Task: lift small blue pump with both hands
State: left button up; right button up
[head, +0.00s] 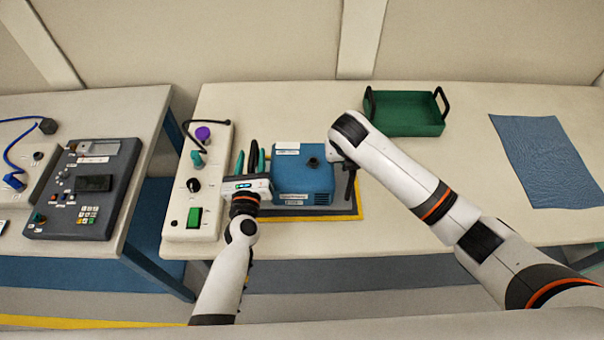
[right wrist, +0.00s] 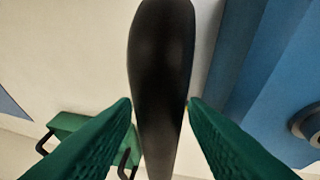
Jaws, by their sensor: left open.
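The small blue pump (head: 305,178) sits upright on a grey mat with a yellow edge. My left gripper (head: 251,160) is open at the pump's left side, with a dark handle showing between its fingers. My right gripper is at the pump's right side, its fingers mostly hidden behind my wrist in the head view. In the right wrist view, its green fingers (right wrist: 160,105) flank a black handle (right wrist: 162,60) closely. I cannot tell whether they press on it. The blue pump body (right wrist: 255,75) shows on the right there.
A green tray (head: 405,128) with black handles stands behind my right arm. A blue cloth (head: 550,160) lies at the right. A pale control box (head: 192,222) stands close left of my left gripper. A dark grey instrument (head: 85,190) is on the separate left table.

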pick_arm(q)
jog(key=shift+w, duration=0.4)
pick_arm(e)
jog(key=shift+w+f, duration=0.1)
jog(key=shift+f, duration=0.25)
pick_arm(q)
grip_shut()
pick_arm(e)
grip_shut()
dwell(0.6)
